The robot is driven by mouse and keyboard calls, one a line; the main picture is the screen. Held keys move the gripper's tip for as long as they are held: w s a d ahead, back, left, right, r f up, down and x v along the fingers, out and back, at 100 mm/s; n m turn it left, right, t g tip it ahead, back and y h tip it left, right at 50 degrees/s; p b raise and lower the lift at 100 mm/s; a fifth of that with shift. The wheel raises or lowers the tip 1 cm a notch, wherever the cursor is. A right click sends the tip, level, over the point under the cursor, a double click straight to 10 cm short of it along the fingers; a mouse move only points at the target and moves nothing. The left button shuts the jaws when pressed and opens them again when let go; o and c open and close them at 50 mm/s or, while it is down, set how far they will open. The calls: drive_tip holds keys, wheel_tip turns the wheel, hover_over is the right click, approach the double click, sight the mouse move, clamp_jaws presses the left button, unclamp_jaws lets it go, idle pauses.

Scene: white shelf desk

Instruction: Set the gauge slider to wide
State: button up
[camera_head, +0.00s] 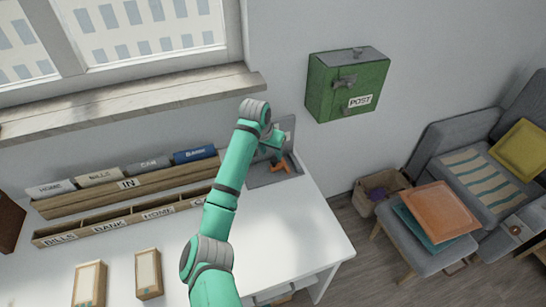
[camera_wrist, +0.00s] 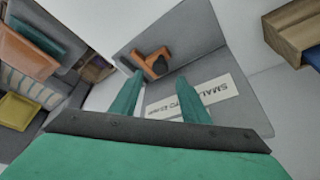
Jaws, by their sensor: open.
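The gauge (camera_head: 258,180) is a grey angled piece with a flat base and an upright back plate, standing at the right rear of the white desk. It also fills the middle of the wrist view (camera_wrist: 195,40). Its orange slider (camera_head: 287,166) shows in the wrist view (camera_wrist: 146,57) with a dark part beside it. In the head view my gripper (camera_head: 273,148) is above the base, close to the slider.
A wooden sorter (camera_head: 130,222) labelled BILLS, BANK and HOME, and a rack (camera_head: 130,197) of files marked IN, stand left of my arm. Two small wooden trays (camera_head: 148,274) lie in front. A green POST box (camera_head: 345,85) hangs on the wall. The desk's right front is clear.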

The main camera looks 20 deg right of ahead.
sight(274, 160)
drive_tip(key=shift+x, duration=2.8)
drive_tip(key=shift+s, duration=0.1)
clamp_jaws()
